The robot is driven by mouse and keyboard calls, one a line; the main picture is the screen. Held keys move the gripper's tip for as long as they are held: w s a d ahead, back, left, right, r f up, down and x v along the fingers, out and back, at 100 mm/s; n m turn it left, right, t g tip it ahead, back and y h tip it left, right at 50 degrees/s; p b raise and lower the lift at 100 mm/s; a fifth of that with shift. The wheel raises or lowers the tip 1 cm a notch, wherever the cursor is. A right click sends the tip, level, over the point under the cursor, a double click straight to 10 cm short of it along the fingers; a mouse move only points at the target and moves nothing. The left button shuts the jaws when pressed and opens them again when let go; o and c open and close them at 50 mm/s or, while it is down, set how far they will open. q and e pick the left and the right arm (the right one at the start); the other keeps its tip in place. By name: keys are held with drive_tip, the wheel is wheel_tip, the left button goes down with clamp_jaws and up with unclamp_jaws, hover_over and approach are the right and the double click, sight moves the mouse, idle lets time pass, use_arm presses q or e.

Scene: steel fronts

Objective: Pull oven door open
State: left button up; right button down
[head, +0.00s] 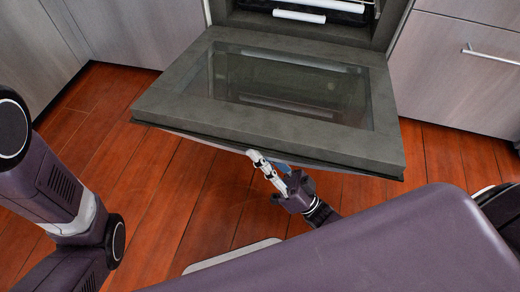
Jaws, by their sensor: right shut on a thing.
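The oven door (372,142) is swung down and wide open, close to level, with its glass pane (290,90) facing up. My right gripper (264,162) is at the door's front edge, reaching up from below. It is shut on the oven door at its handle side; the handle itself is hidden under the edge. My left arm shows at the left, but its gripper is out of view.
The oven cavity (300,18) is open behind the door, with a rack and a pale bar in it. Steel cabinet fronts stand on both sides, one with a bar handle (490,55) at the right. Wooden floor (180,190) is clear left of the door.

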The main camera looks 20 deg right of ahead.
drive_tip(key=shift+f, duration=0.1)
drive_tip(key=c, duration=1.8)
unclamp_jaws()
drive_tip(key=shift+o, duration=0.2)
drive_tip(key=v, duration=0.7)
drive_tip(key=shift+d, duration=0.2)
drive_tip(key=shift+s+f, duration=0.1)
drive_tip(key=shift+s, duration=0.1)
